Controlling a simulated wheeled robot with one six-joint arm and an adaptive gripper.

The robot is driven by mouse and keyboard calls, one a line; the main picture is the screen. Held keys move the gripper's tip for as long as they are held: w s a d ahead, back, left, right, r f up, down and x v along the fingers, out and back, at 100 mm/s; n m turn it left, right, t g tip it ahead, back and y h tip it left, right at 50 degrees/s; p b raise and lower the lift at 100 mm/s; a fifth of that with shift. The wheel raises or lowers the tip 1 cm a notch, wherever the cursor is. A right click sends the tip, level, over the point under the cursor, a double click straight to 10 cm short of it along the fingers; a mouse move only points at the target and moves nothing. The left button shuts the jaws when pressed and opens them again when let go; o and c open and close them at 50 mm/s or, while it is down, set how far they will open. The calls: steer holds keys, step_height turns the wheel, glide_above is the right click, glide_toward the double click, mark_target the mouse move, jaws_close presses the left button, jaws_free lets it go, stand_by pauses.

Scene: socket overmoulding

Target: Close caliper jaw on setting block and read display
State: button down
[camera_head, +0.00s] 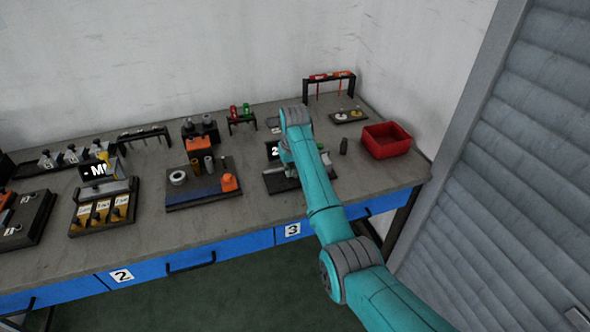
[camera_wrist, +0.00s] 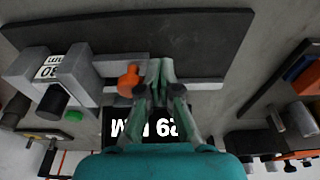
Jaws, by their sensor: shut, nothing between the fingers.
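The caliper fixture has a black base plate (camera_wrist: 200,35), which also shows in the head view (camera_head: 272,184), partly behind my arm. An orange knob (camera_wrist: 130,80) stands on the slide. My gripper (camera_wrist: 160,70) is shut and empty, with its fingertips just right of the knob; I cannot tell if they touch it.
A tray with rings and an orange block (camera_head: 203,186) lies to the left. Racks line the back. The bench's front strip is clear.

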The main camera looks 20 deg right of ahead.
steer(key=shift+a+r, duration=0.1)
steer(key=shift+a, duration=0.25)
step_height(320, 180, up, 8)
steer(key=shift+a, duration=0.15)
stand_by(1.0)
stand_by(0.5)
